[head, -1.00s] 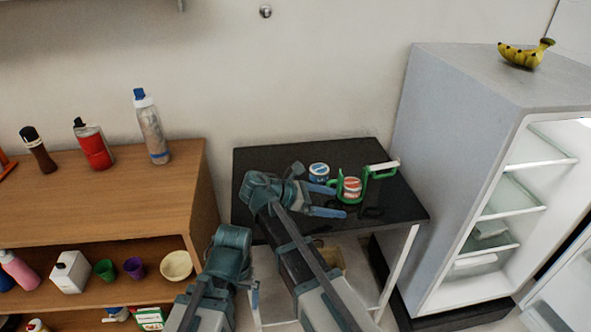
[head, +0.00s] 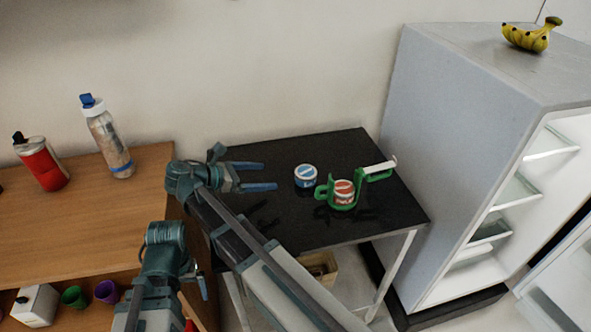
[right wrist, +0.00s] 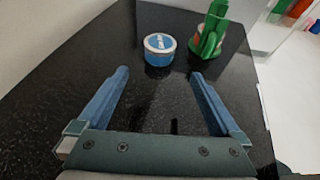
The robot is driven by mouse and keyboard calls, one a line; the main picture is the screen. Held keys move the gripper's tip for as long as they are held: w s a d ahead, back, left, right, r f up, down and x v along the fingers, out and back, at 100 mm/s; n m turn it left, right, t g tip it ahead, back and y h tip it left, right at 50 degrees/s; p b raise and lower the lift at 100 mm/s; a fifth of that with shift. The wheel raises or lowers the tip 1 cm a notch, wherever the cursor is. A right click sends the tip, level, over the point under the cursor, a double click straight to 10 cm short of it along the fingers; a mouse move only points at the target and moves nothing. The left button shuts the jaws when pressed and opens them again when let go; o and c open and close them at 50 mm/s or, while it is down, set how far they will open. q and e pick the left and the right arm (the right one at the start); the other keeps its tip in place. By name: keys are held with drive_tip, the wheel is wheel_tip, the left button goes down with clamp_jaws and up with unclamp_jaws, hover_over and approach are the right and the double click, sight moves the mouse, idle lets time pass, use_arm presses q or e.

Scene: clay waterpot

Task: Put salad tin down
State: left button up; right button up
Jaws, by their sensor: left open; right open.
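I cannot read which is the salad tin. The red one is partly hidden by a green holder-like object (head: 374,175) around it. My right gripper (head: 265,177) is open and empty, left of both tins and apart from them. In the right wrist view the blue tin (right wrist: 159,49) stands ahead, beyond the open fingers (right wrist: 160,85), with the green object to its right. My left gripper (head: 202,285) is open, low by the shelf, partly hidden.
The black table (head: 345,150) has bare room behind and left of the tins. A fridge (head: 400,130) stands close on the right, bananas (head: 532,37) on top.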

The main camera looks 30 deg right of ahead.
drive_tip(key=shift+w, duration=0.1)
drive_tip(key=b, duration=0.3)
approach(300, 173)
drive_tip(key=x, duration=0.2)
drive_tip(key=f+x, duration=0.1)
drive_tip(key=x, duration=0.1)
drive_tip(key=shift+d, duration=0.15)
drive_tip(key=shift+d+f, duration=0.1)
drive_tip(key=shift+d, duration=0.25)
drive_tip(key=shift+d, duration=0.1)
drive_tip(key=b+x, duration=0.1)
drive_tip(key=x, duration=0.4)
drive_tip(key=shift+d+r+b, duration=0.15)
drive_tip(key=shift+r+b, duration=0.05)
drive_tip(key=shift+b, duration=0.2)
drive_tip(key=c, duration=1.4)
drive_tip(key=shift+o, duration=0.2)
drive_tip(key=shift+r, duration=0.1)
wheel_tip(300, 173, up, 10)
drive_tip(key=p, duration=1)
drive_tip(key=shift+r, duration=0.1)
